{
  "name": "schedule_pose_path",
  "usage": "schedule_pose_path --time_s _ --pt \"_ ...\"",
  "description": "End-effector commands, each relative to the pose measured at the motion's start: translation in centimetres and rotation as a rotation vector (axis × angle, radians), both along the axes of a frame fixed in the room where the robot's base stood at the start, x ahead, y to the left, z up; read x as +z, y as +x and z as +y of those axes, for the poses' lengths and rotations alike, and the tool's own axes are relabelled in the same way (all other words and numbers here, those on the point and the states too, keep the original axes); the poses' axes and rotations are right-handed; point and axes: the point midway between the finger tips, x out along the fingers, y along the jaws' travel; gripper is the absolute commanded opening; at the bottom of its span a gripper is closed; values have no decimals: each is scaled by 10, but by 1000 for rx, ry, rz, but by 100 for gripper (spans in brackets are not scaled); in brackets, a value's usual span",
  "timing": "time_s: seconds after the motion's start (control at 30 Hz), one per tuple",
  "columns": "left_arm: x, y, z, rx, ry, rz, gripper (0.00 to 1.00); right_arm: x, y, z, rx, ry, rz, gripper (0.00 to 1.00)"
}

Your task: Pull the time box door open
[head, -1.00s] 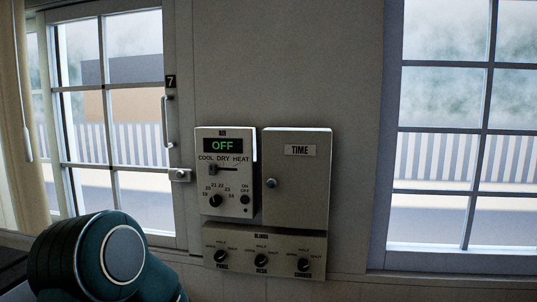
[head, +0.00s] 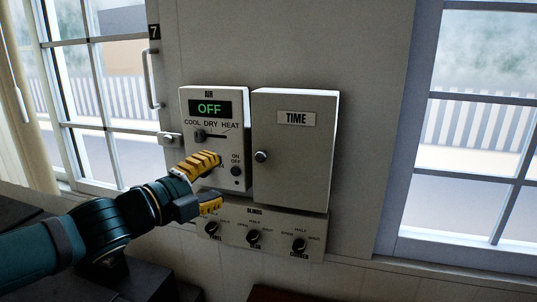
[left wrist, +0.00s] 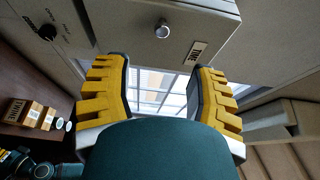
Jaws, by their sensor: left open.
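The time box (head: 295,150) is a grey wall box with a "TIME" label and a closed door. Its round silver knob (head: 261,156) is on the left side of the door. My left gripper (head: 212,183) is open and empty, in front of the AIR panel and to the left of the knob, not touching it. In the left wrist view the knob (left wrist: 162,29) and the TIME label (left wrist: 197,52) show beyond the open yellow fingers. The right gripper is not in view.
The AIR panel (head: 214,111), reading OFF, is left of the time box, partly hidden by my gripper. The blinds panel (head: 254,238) with its dials is below. Windows stand on both sides.

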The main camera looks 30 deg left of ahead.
Motion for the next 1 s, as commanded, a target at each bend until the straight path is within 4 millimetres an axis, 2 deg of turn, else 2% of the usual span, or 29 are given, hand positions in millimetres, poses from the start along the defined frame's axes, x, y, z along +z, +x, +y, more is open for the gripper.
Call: schedule_pose_path --time_s 0.17,0.63,0.8,1.0 --pt "0 9 0 1 10 -7 56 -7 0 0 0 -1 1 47" --pt "-1 82 -13 0 7 -4 56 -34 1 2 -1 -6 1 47" --pt "0 108 -16 1 7 -4 56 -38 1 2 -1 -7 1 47" --pt "1 128 -20 0 6 -6 56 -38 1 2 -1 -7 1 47"
